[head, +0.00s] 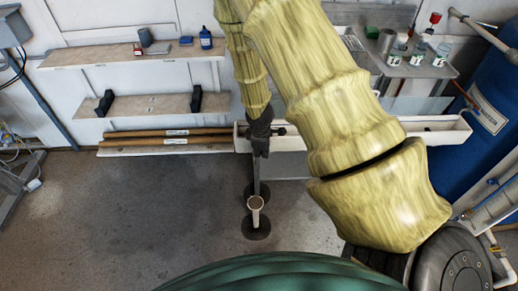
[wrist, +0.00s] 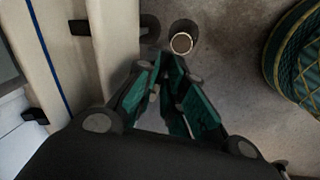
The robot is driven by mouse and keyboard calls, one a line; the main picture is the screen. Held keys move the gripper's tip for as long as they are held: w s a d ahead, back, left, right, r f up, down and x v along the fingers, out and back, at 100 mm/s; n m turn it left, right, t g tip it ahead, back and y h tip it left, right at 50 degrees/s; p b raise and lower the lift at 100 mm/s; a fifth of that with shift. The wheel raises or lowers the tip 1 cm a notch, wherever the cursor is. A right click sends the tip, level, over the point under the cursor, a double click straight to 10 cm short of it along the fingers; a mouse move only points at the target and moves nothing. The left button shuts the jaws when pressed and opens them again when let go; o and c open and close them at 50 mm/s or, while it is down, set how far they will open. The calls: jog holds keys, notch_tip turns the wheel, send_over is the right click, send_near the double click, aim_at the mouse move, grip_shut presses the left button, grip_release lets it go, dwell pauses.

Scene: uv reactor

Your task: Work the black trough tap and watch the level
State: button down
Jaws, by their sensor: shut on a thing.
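The long white trough (head: 440,134) runs along the back wall, partly behind my arm in the head view. My gripper (head: 261,150) is at its front, left of the thick arm links. It is dark, points down and is shut. In the wrist view its green-padded fingers (wrist: 164,66) come together beside a pale wall. What they hold is mostly hidden by the fingers; it appears to be the black trough tap. A small black fitting (head: 279,131) shows just right of the gripper. The level inside the trough cannot be made out.
Shelves (head: 130,55) line the left wall. A blue tank (head: 490,110) stands at right.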

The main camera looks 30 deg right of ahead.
jog(key=shift+w+d+r+n+p, duration=0.1)
jog(key=shift+w+d+n+p, duration=0.2)
jog(key=shift+n, duration=0.4)
jog(key=shift+w+d+n+p, duration=0.1)
jog(key=shift+n+p, duration=0.3)
jog(key=shift+n, duration=0.3)
jog(key=c, duration=1.5)
grip_release()
jog(key=shift+y, duration=0.3)
notch_tip(320, 180, up, 8)
jog(key=s, duration=0.1)
jog(key=shift+s+a, duration=0.25)
jog(key=shift+a, duration=0.15)
